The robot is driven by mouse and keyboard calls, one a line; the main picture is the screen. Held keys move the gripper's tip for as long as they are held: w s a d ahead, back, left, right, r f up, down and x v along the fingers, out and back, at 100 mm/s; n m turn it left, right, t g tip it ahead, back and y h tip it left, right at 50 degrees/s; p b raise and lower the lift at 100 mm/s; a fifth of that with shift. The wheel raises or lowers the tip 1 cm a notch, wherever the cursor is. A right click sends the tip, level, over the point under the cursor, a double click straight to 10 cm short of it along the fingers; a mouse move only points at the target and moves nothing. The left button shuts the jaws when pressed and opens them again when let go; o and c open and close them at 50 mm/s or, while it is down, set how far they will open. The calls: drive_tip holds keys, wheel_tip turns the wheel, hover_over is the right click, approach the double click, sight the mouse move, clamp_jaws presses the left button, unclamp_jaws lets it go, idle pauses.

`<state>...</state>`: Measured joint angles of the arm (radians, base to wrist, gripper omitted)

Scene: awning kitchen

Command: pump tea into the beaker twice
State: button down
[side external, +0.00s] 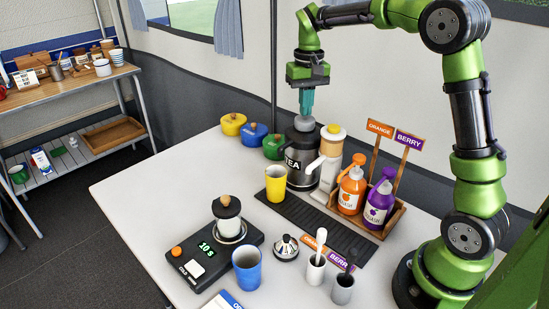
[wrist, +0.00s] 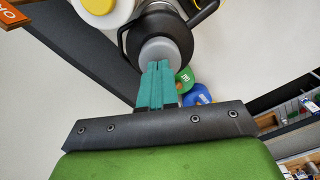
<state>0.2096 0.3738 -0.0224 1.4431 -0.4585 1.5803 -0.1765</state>
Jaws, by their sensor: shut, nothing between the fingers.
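The dark tea dispenser (side external: 300,160), labelled TEA, stands upright on the table with a grey round pump top (side external: 304,123). A yellow beaker (side external: 276,184) stands upright in front of it, on the black ribbed mat; its contents cannot be made out. My gripper (side external: 306,113) points straight down over the pump top, its teal fingers shut and empty. In the wrist view the fingertips (wrist: 158,64) overlap the edge of the grey pump top (wrist: 168,50). I cannot tell whether they touch it or hover just above. A blue beaker (side external: 247,268) stands at the front.
A cream dispenser (side external: 331,150) stands close right of the tea dispenser. A wooden holder with an orange bottle (side external: 351,192) and a purple bottle (side external: 378,205) is further right. Lidded pots (side external: 254,135) stand behind left. A black scale (side external: 205,262) and spoon cups (side external: 314,270) are in front.

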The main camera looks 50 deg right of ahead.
drive_tip(key=shift+f, duration=1.6)
drive_tip(key=shift+r, duration=1.9)
drive_tip(key=shift+f, duration=0.15)
drive_tip(key=shift+f, duration=1.75)
drive_tip(key=shift+r, duration=1.9)
